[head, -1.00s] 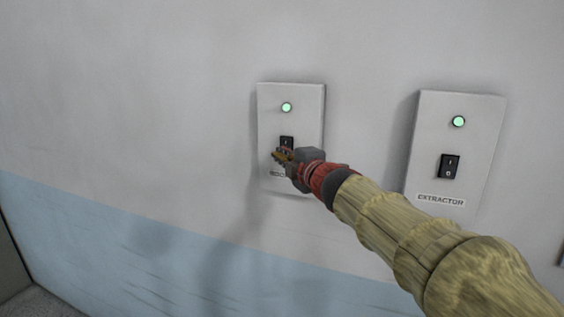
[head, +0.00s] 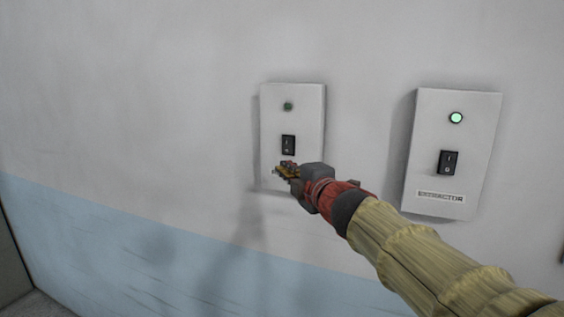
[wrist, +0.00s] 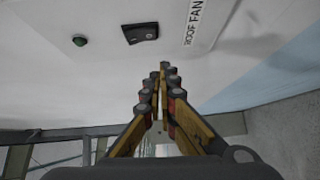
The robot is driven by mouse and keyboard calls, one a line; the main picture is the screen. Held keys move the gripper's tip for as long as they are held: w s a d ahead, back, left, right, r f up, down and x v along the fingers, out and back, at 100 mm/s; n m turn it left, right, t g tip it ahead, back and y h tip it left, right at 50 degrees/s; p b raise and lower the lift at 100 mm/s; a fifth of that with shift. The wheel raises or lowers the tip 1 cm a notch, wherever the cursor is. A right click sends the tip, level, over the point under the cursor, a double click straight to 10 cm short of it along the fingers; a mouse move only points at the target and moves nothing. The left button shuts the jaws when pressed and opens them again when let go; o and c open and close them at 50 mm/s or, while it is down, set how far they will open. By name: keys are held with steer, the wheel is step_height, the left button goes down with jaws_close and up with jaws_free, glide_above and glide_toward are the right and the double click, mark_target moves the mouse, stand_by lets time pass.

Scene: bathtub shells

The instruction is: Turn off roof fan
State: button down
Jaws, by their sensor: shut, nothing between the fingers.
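The roof fan switch plate (head: 309,110) is a pale panel on the wall, left of centre in the head view. Its black rocker switch (head: 288,145) and its indicator lamp (head: 288,106) show; the lamp is dark green and unlit. In the wrist view the rocker (wrist: 140,32), the lamp (wrist: 80,41) and the label "ROOF FAN" (wrist: 193,25) show. My gripper (head: 281,171) is shut and empty, in front of the plate's lower part just below the rocker. It hides the label in the head view. Its fingertips (wrist: 165,72) appear apart from the rocker.
A second similar plate (head: 480,150) stands to the right, with a lit green lamp (head: 456,118), a black rocker (head: 448,162) and a label (head: 440,196) blurred now. The wall left of the plates is bare, with a blue lower band (head: 150,245).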

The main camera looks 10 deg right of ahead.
steer(key=s, duration=0.5)
steer(key=shift+s+d, duration=0.2)
steer(key=shift+d, duration=0.05)
